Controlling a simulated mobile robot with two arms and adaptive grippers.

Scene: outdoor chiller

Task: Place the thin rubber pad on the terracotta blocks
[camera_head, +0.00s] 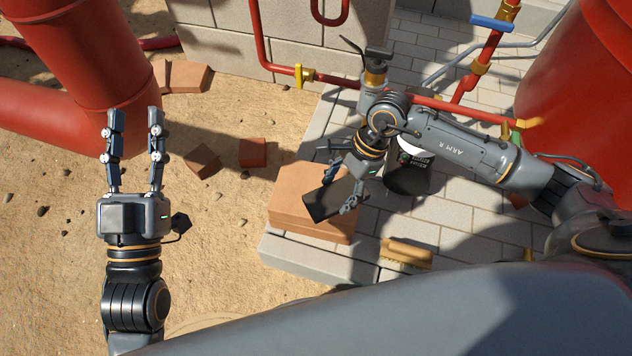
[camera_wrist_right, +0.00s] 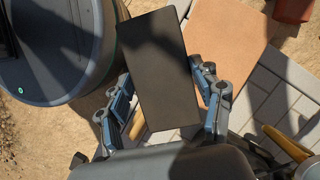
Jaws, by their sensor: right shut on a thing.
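The thin rubber pad (camera_head: 322,203) is a flat black rectangle. My right gripper (camera_head: 342,187) is shut on it and holds it over the terracotta blocks (camera_head: 290,190), which form a flat stack on the grey paving edge. In the right wrist view the pad (camera_wrist_right: 162,70) lies between the two fingers of the right gripper (camera_wrist_right: 165,100), and a block's top (camera_wrist_right: 232,45) shows beside it. I cannot tell whether the pad touches the blocks. My left gripper (camera_head: 134,130) is open and empty above the sandy ground at the left.
A wooden brush (camera_head: 405,252) lies on the paving just right of the blocks. A dark cylindrical container (camera_head: 408,175) stands behind it. Loose brick pieces (camera_head: 253,152) lie on the sand. Large red pipes (camera_head: 85,60) rise at the left, and thinner red pipes with valves cross behind.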

